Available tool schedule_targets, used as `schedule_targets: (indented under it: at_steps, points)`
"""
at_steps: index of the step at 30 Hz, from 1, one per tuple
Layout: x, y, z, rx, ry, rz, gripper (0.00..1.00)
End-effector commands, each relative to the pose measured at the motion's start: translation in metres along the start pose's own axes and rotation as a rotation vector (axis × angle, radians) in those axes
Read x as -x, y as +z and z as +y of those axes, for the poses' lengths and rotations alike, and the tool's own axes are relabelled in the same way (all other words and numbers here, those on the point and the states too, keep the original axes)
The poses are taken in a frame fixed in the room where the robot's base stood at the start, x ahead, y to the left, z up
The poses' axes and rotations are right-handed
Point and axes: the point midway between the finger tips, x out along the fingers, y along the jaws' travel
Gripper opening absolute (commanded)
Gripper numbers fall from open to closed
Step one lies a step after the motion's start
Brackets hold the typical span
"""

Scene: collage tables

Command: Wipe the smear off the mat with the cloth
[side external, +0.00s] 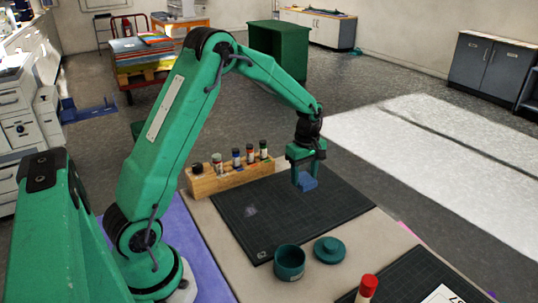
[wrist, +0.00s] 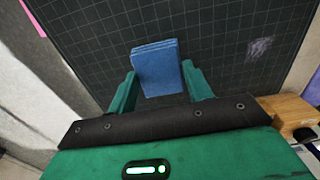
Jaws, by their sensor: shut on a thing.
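My gripper (side external: 306,164) is shut on a blue folded cloth (side external: 307,182) and holds it over the right part of the dark gridded mat (side external: 280,215). In the wrist view the cloth (wrist: 157,68) sits between the two green fingers. I cannot tell whether it touches the mat. The smear (side external: 251,210) is a small pale purple patch on the mat, left of the cloth in the side view. It also shows in the wrist view (wrist: 259,48), right of the cloth and apart from it.
A wooden rack (side external: 216,181) with several small bottles stands along the mat's back left edge. A teal open pot (side external: 289,263) and its lid (side external: 329,249) are at the mat's front edge. A red-capped tube (side external: 367,287) stands at the front. The mat between cloth and smear is clear.

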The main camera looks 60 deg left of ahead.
Motion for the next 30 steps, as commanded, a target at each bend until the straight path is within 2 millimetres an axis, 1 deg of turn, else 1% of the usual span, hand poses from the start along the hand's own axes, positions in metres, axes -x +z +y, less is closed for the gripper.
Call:
schedule_targets:
  at_steps: [2,3,6,11,14,17,20,23,30]
  points:
    - [0.000,0.000,0.000,0.000,0.000,0.000,0.31]
    - [0.000,0.000,0.000,0.000,0.000,0.000,0.46]
    - [0.000,0.000,0.000,0.000,0.000,0.000,0.28]
    - [0.000,-0.001,-0.002,0.001,0.000,0.000,0.28]
    - [0.001,-0.004,-0.006,0.002,0.000,0.000,0.28]
    - [0.001,-0.009,-0.015,0.002,-0.002,0.000,0.28]
    - [0.002,-0.017,-0.029,0.004,0.000,0.000,0.28]
    - [0.003,-0.026,-0.048,0.005,-0.001,0.000,0.28]
    - [0.004,-0.045,-0.104,0.005,0.000,0.000,0.28]
